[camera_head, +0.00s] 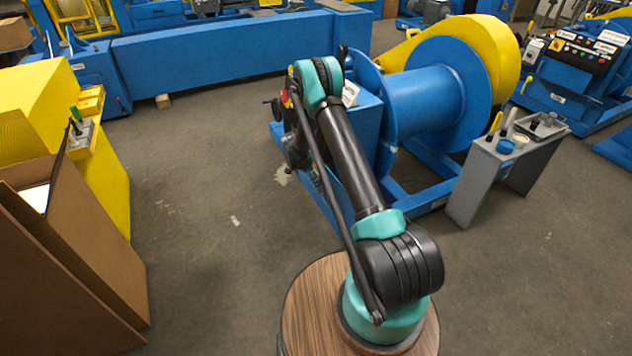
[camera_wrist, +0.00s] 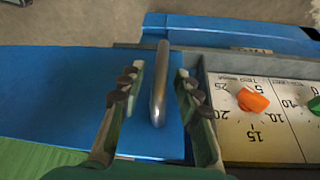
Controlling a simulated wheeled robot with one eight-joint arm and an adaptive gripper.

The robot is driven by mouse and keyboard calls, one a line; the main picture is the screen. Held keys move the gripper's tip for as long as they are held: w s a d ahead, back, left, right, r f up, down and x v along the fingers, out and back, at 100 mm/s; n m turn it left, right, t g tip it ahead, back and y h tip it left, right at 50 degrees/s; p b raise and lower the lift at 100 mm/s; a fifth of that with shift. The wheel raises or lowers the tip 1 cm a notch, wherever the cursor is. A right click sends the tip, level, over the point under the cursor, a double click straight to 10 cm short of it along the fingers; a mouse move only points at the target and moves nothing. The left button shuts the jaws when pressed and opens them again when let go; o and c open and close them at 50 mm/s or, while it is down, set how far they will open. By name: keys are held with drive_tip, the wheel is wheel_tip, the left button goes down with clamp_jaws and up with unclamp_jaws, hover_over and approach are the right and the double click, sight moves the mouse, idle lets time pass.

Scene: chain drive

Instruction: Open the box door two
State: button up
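A grey metal bar handle (camera_wrist: 159,105) stands on a blue box door (camera_wrist: 70,85) in the wrist view. My gripper (camera_wrist: 158,78) is open, with one dark ridged finger on each side of the handle. Gaps show between the handle and both fingers, so I see no grip on it. The door looks closed, though its edges are partly hidden by my fingers. In the head view the blue box (camera_head: 366,122) is beside the large blue spool, partly behind my arm. My gripper's fingertips cannot be made out there.
A dial panel with an orange knob (camera_wrist: 252,101) and a green knob (camera_wrist: 314,105) lies right of the handle. The blue spool (camera_head: 425,95) and a grey stand (camera_head: 490,170) are right of my arm. Cardboard boxes (camera_head: 90,240) stand left, with open floor (camera_head: 205,190) between.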

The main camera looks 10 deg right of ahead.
drive_tip(key=v, duration=1.2)
drive_tip(key=shift+r, duration=0.1)
